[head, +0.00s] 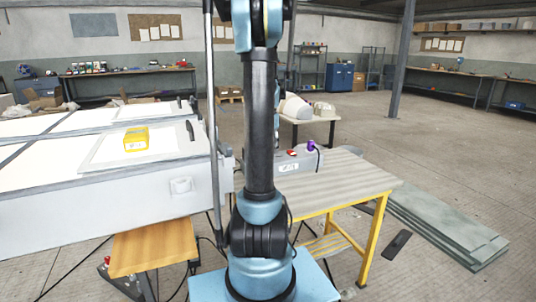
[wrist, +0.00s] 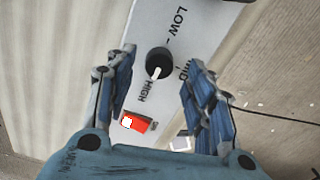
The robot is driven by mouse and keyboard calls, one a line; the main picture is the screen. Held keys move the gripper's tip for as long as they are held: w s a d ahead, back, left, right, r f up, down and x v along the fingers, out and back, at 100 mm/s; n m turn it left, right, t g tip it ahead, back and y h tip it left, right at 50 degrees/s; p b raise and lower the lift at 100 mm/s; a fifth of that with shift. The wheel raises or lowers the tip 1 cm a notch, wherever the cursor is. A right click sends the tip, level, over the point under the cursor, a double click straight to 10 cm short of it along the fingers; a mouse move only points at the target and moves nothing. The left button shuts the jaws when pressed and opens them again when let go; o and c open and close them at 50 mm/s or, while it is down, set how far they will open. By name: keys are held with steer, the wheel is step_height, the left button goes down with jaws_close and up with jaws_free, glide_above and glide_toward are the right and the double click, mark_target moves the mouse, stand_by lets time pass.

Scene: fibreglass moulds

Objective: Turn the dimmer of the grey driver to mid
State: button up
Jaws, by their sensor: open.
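The grey driver (head: 309,160) sits on the wooden-topped table in the head view, partly hidden behind my arm. In the wrist view its grey face (wrist: 205,18) carries a round black dimmer knob (wrist: 158,57) with a white pointer mark. LOW is printed above right of the knob, MID to its right and HIGH below. The pointer is turned downward, toward HIGH. A red rocker switch (wrist: 136,123) is below the knob. My gripper (wrist: 159,66) is open, its fingers on either side of the knob in the picture, with visible gaps. Contact is not seen.
The yellow-legged table (head: 365,180) has bare top right of the driver. A purple item (head: 311,145) shows at the driver's right end. Grey boards (head: 440,225) lie on the floor at right.

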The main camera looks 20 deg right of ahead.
steer(key=shift+f, duration=1.45)
steer(key=c, duration=1.1)
